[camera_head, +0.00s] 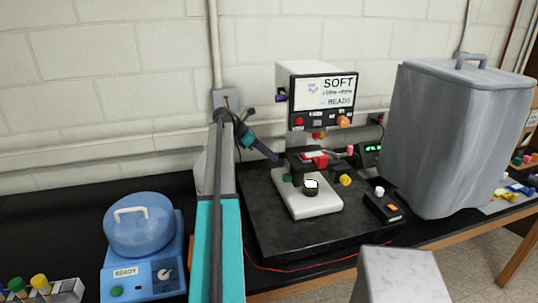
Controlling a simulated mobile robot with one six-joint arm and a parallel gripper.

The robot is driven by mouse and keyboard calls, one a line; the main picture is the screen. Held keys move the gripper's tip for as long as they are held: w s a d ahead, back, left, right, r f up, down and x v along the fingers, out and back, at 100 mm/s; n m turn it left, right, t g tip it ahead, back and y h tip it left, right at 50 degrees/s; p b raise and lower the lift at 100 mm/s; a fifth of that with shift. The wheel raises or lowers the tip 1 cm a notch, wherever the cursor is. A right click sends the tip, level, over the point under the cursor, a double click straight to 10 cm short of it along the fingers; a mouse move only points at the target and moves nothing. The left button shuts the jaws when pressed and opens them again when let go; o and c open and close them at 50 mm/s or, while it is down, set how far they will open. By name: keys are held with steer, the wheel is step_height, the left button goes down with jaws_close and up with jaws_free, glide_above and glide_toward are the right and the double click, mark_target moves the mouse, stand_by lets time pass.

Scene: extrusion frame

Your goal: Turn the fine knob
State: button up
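A bench instrument stands on a black slab, with a white base (322,206), a red part (316,160) and a black knob with a white top (311,187). A yellow knob (345,180) sticks out at its right side. No label shows which is the fine knob. My teal and grey arm rises in front, left of the instrument. A blue-grey part at its upper end, seemingly my gripper (272,155), points down right towards the instrument's upper left. Its fingers are too small to make out, and I see nothing held.
A large grey covered bin (450,135) stands right, a blue centrifuge-like device (140,228) left. A red cable crosses the slab's front.

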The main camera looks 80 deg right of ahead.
steer(key=shift+a, duration=0.15)
steer(key=m+t+h+b, duration=0.1)
steer(key=h+b, duration=0.1)
steer(key=b, duration=0.1)
steer(key=m+t+h+b, duration=0.1)
steer(key=m+h+b, duration=0.1)
steer(key=h+b, duration=0.1)
steer(key=a+f+m+h+b, duration=0.1)
steer(key=m+h+b, duration=0.1)
steer(key=b, duration=0.3)
steer(key=shift+s+a+t+h, duration=0.1)
steer(key=shift+s+t+h, duration=0.3)
steer(key=shift+h, duration=0.3)
steer(key=shift+r+h+b, duration=0.1)
steer(key=shift+h+b, duration=0.2)
steer(key=shift+b, duration=0.05)
steer(key=shift+w, duration=0.1)
steer(key=o, duration=1.1)
steer(key=shift+c, duration=0.2)
